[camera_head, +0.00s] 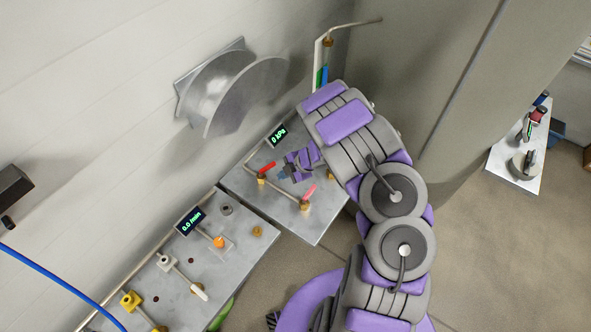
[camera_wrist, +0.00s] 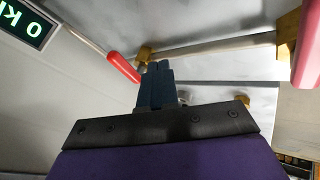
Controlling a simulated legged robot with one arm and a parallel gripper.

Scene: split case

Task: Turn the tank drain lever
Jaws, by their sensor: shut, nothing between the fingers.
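Two levers with red handles and brass valve bodies stand on the grey panel by the wall. The left red lever (camera_head: 267,167) shows in the wrist view (camera_wrist: 123,67), just left of my fingertips. The right, pinker red lever (camera_head: 309,191) shows at the right edge of the wrist view (camera_wrist: 306,55). The frames do not show which one is the tank drain lever. My gripper (camera_head: 283,175) is between the two levers, close to the left one. Its fingers (camera_wrist: 158,70) are together and empty. I cannot tell whether they touch the left handle.
A pipe joins the two valve bodies. A display reading 0 kPa (camera_head: 278,136) stands behind the levers. A second panel (camera_head: 240,262) with knobs, valves and another display lies to the left. A metal reel (camera_head: 245,95) juts from the wall above. A large grey tank (camera_head: 420,70) stands right.

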